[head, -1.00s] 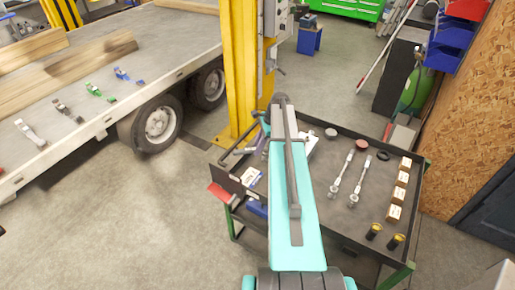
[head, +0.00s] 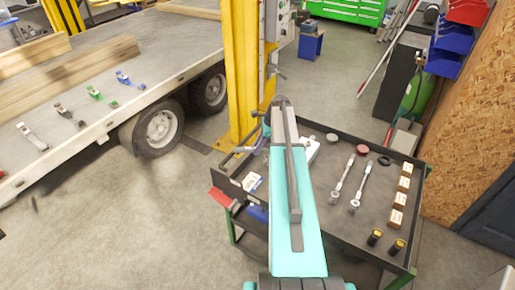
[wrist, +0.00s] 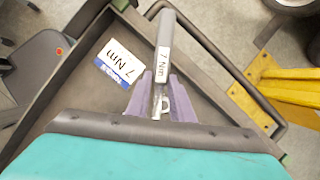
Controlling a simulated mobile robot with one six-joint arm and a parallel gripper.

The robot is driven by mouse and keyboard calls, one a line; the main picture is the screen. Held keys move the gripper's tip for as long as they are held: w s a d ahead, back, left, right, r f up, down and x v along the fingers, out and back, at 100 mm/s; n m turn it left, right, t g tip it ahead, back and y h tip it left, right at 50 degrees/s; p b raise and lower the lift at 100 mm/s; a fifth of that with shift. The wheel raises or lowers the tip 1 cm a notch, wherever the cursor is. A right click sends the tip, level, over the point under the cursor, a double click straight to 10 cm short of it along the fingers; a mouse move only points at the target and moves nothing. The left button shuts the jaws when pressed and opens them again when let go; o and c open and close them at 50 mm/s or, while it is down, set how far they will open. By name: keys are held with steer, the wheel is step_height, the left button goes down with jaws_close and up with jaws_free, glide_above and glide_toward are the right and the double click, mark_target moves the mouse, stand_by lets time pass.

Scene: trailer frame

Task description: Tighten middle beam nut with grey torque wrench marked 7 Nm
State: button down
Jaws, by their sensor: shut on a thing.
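In the wrist view my gripper (wrist: 160,92) is shut on the grey torque wrench (wrist: 166,35). The wrench's handle bears a "7 Nm" label and points away from the fingers. It is above the dark tray of the tool trolley (wrist: 75,105), close to a white and blue "7 Nm" label card (wrist: 120,62). I cannot tell whether the wrench still touches the tray. In the head view my arm hides most of the gripper and wrench. The beam nuts cannot be made out; the trailer bed (head: 105,92) with wooden beams (head: 75,65) stands at the left.
The trolley (head: 325,215) also holds two silver wrenches (head: 343,177), several small boxes (head: 397,217) and two dark cylinders (head: 374,237). A yellow post (head: 240,75) stands between trolley and trailer. Several clamps (head: 95,93) line the trailer edge. The floor (head: 110,235) at lower left is clear.

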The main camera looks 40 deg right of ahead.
steer(key=shift+w+d+r, duration=0.1)
steer(key=shift+w+d, duration=0.15)
steer(key=shift+d, duration=0.05)
steer(key=shift+w+d+m+t+h, duration=0.3)
steer(key=shift+w+d+m+h, duration=0.1)
steer(key=shift+w+d+m, duration=0.6)
steer(key=shift+w+d, duration=0.1)
steer(key=shift+d, duration=0.05)
